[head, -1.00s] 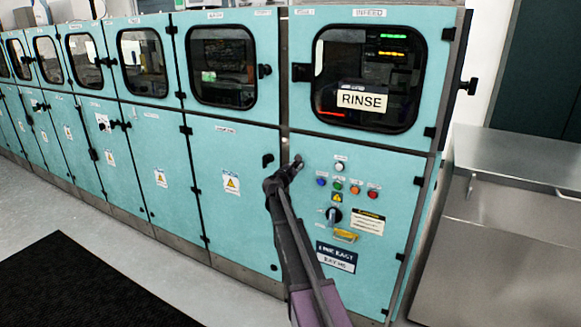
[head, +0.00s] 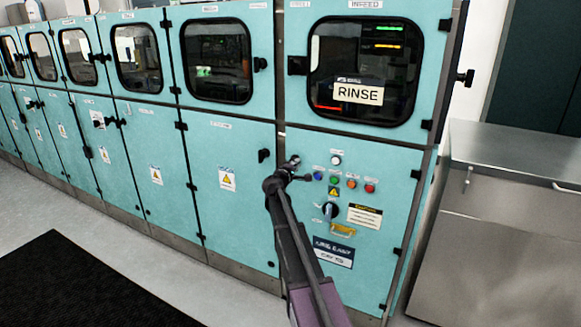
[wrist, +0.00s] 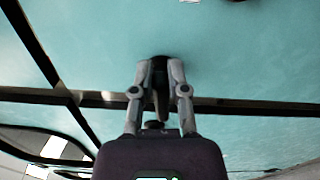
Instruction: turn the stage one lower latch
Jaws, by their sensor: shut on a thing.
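The stage one lower latch is a small black handle near the top right corner of a teal lower door; it shows in the wrist view (wrist: 159,63) between the fingers. My gripper (wrist: 159,74) is shut on it, one grey finger on each side. In the head view a black latch (head: 263,155) on the lower door (head: 235,218) shows just left of my arm's end. My fingers' contact cannot be made out there. The latch's exact angle is unclear, since the fingers cover part of it.
Right of the door is a teal panel with coloured buttons (head: 352,184), a rotary switch (head: 330,210) and a yellow handle (head: 343,230). Above is a window with a RINSE sign (head: 358,93). A steel cabinet (head: 505,190) stands at the right. Floor is clear at lower left beside a black mat (head: 70,285).

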